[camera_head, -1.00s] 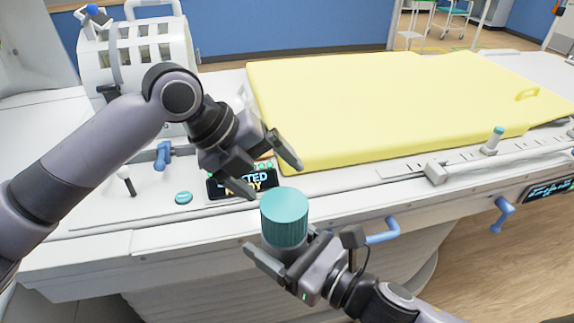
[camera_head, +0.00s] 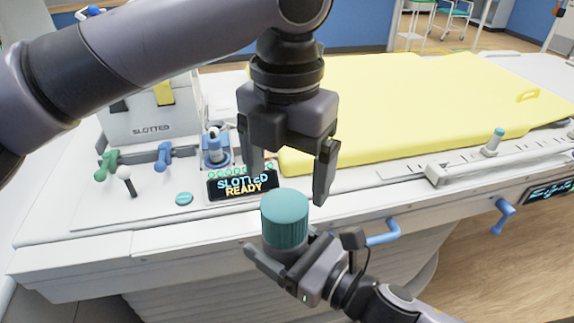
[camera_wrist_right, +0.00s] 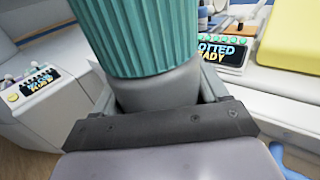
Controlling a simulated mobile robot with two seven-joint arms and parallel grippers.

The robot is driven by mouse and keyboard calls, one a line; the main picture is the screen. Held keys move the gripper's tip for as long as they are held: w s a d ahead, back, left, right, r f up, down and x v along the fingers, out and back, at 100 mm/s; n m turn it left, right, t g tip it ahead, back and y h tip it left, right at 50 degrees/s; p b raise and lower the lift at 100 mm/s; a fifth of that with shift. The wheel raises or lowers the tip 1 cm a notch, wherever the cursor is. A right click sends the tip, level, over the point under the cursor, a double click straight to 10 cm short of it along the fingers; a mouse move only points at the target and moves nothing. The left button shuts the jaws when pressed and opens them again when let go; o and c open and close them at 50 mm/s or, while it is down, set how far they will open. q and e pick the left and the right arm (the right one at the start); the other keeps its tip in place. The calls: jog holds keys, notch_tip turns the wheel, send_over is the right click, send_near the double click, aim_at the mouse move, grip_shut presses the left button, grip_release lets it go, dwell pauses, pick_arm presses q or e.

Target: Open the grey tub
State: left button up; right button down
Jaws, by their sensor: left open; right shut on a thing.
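The grey tub (camera_wrist_right: 168,88) has a ribbed teal lid (camera_head: 285,218) on top. The tub stands upright in my right gripper (camera_head: 280,262), which is shut on its grey body below the lid and holds it in front of the bench edge. In the right wrist view the teal lid (camera_wrist_right: 150,38) fills the upper middle, above the right gripper's jaws (camera_wrist_right: 165,100). My left gripper (camera_head: 290,180) is open and points down above and behind the lid. Its fingers are apart and empty, and in the head view they look higher than the lid.
A display reading "SLOTTED READY" (camera_head: 243,184) sits on the white bench, with a teal button (camera_head: 184,198) and a black lever (camera_head: 128,184) to its left. A yellow mattress (camera_head: 400,100) lies behind. Blue handles (camera_head: 384,233) stick out from the bench front.

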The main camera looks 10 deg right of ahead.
aim_at(288, 203)
pick_arm(q)
notch_tip(288, 203, down, 8)
dwell(0.5)
